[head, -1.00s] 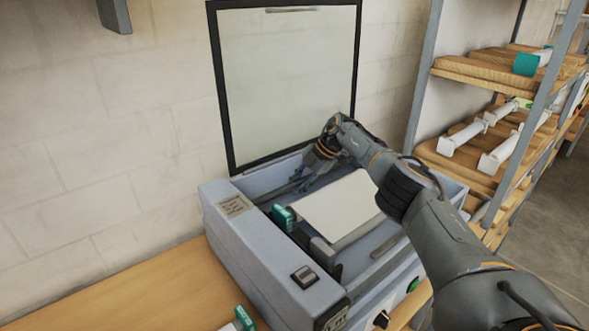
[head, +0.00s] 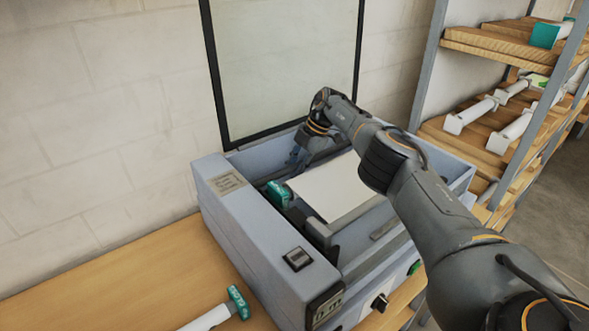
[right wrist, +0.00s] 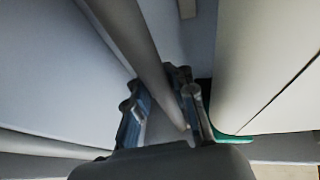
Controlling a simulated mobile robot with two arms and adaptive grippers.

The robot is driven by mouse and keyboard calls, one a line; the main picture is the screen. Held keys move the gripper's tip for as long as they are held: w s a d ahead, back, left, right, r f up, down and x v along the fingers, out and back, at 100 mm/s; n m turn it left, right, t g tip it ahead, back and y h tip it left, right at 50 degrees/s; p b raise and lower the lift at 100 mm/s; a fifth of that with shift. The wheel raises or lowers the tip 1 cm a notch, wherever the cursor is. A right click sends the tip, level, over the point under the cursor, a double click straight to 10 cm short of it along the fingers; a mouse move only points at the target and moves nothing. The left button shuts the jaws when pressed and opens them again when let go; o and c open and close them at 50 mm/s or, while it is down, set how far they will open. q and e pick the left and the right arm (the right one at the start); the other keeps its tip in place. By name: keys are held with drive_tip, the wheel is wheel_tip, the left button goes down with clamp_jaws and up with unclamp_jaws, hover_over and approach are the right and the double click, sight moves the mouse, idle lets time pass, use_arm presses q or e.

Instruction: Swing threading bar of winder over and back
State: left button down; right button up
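The winder is inside the open grey-blue laminator (head: 245,225) on the bench. My right gripper (head: 295,160) reaches into the back left of the machine, behind the white sheet (head: 332,187). In the right wrist view, a grey bar (right wrist: 140,45), which looks like the threading bar, runs down between the two fingers of my right gripper (right wrist: 165,105). The fingers stand apart on both sides of it, with a gap visible on the left side. Contact on the right side is unclear. The bar is mostly hidden by the gripper in the head view. My left gripper is not in view.
The raised lid (head: 285,65) stands against the wall behind. A teal-ended part (head: 277,194) lies inside, left of the sheet. A white roll with a teal end (head: 215,315) lies on the bench (head: 120,285). Shelves with rolls (head: 500,100) stand at the right.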

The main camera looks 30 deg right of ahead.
drive_tip(key=o, duration=0.3)
drive_tip(key=v, duration=1.2)
drive_tip(key=shift+w, duration=0.1)
